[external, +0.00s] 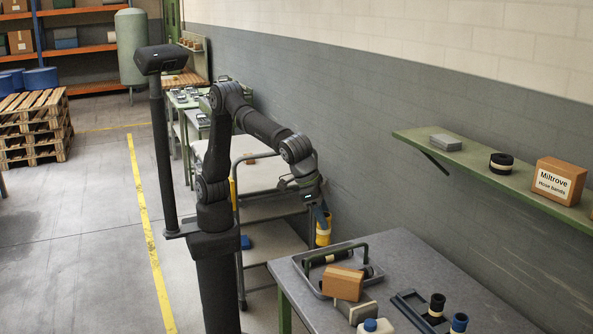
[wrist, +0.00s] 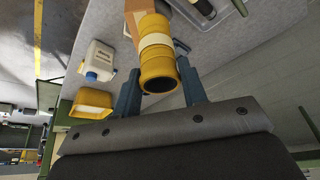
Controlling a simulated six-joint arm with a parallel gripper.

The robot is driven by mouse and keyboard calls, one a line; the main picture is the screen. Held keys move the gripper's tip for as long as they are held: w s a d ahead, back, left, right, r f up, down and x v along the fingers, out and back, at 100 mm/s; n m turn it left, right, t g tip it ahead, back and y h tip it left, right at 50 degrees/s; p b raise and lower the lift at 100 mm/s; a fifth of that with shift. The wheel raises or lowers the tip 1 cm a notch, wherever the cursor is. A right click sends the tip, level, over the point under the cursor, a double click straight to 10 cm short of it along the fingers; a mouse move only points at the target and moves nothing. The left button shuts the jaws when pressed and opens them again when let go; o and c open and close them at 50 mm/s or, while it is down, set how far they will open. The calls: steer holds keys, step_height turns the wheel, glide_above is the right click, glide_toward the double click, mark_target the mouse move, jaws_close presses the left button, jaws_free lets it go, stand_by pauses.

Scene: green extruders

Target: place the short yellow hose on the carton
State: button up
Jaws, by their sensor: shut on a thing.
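A short yellow hose (wrist: 157,68) with a pale band is held between the blue fingers of my gripper (wrist: 160,88) in the wrist view. In the external view the hose (external: 323,234) hangs below my gripper (external: 321,212), left of and above the grey table. In the wrist view a brown surface (wrist: 131,18), likely this carton, is partly hidden behind the hose. Another carton (external: 560,181), labelled Miltrove hose bands, stands on the wall shelf.
A white jug with a blue cap (external: 373,326) is at the table's front; black and blue-topped hoses (external: 437,303) stand right. A yellow, pale-faced object (wrist: 92,102) shows left in the wrist view. The table's back right is clear.

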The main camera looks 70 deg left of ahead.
steer(key=s+d+r+m, duration=0.15)
steer(key=s+r, duration=0.25)
steer(key=s, duration=0.6)
steer(key=shift+g+h, duration=0.3)
steer(key=shift+w+d+f, duration=0.35)
steer(key=shift+w+f, duration=1.45)
steer(key=shift+f, duration=0.05)
steer(key=shift+w+d+f, duration=0.4)
steer(key=shift+w+f, duration=1.35)
steer(key=shift+f, duration=0.1)
steer(key=shift+w+d+f, duration=0.35)
steer(key=shift+w+f, duration=1.45)
steer(key=shift+f, duration=0.05)
steer(key=shift+f, duration=0.1)
steer(key=o, duration=1)
steer(key=shift+o, duration=0.2)
steer(key=v, duration=1.2)
